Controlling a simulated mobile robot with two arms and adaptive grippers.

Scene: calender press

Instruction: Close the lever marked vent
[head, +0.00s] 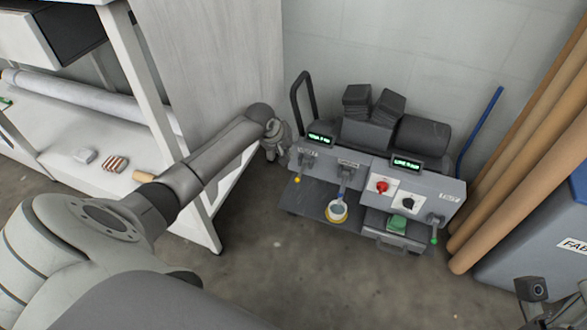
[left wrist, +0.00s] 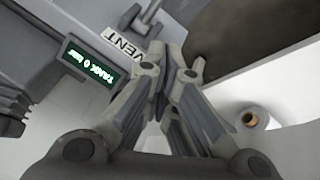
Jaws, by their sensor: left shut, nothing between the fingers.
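The grey press machine (head: 365,180) stands against the wall. The lever with a yellow tip (head: 297,179) hangs down at its left end, under a label too small to read in the head view. The VENT label (left wrist: 124,46) is readable in the left wrist view, close beside my fingers. My left gripper (head: 275,152) is at the machine's left end, beside and above the yellow-tipped lever. Its fingers (left wrist: 168,68) are together and empty in the left wrist view and hide part of what lies behind them. Part of my right gripper (head: 535,292) shows at the lower right corner; its fingers are unclear.
The tank display (left wrist: 88,62) sits near the label. A blue-handled lever (head: 342,195), a green-tipped lever (head: 434,236), a red knob (head: 381,187) and a black knob (head: 408,204) are further right. A white shelf (head: 205,232) is left; brown rolls (head: 520,150) stand right.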

